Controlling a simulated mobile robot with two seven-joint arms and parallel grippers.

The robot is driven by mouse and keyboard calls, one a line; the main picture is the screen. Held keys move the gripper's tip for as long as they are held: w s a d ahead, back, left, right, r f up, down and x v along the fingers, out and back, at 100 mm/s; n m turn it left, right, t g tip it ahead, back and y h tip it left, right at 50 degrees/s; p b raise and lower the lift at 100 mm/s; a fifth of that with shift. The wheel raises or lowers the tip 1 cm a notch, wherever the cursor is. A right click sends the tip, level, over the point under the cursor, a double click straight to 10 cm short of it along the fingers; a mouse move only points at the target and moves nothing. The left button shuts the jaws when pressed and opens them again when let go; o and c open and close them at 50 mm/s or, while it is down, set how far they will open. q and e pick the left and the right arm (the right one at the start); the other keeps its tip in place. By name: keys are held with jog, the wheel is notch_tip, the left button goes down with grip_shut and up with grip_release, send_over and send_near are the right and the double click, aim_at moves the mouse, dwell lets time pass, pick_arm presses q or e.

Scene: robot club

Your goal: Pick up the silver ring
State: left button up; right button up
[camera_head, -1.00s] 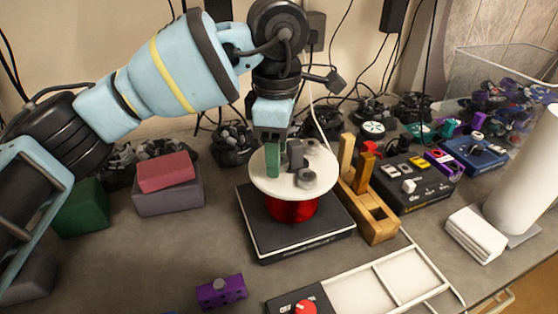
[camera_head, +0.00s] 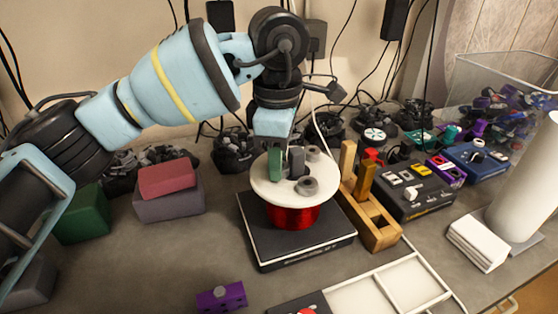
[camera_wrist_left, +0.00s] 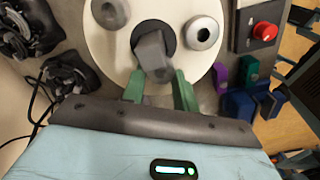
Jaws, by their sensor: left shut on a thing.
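My left gripper (camera_wrist_left: 160,92), with green fingers, is lowered over a round white disc (camera_head: 264,187). Its fingers are on either side of a grey blocky piece (camera_wrist_left: 154,58) standing at a dark round spot on the disc, and it is shut on this piece. The grey piece also shows beside the green finger in the head view (camera_head: 297,161). A silver-grey ring (camera_head: 307,186) lies flat on the disc, apart from the fingers; it also shows in the left wrist view (camera_wrist_left: 203,33). Another grey ring (camera_head: 313,153) lies farther back. My right gripper is not in view.
The disc sits on a red spool (camera_head: 293,217) on a black box (camera_head: 300,250). A wooden stand (camera_head: 372,222) is close at its right. Red and grey blocks (camera_head: 168,206) are to the left, a purple box (camera_head: 220,297) in front. Bare table lies between them.

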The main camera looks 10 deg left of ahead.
pick_arm(q)
jog(key=shift+a+r, duration=0.1)
jog(key=shift+r, duration=0.1)
notch_tip(320, 180, up, 7)
jog(key=shift+s+a+f, duration=0.1)
jog(key=shift+f, duration=0.05)
jog(key=s+a, duration=1.1)
jog(key=a, duration=0.5)
jog(key=shift+f+b, duration=0.2)
jog(key=shift+b, duration=0.1)
jog(key=shift+w, duration=0.1)
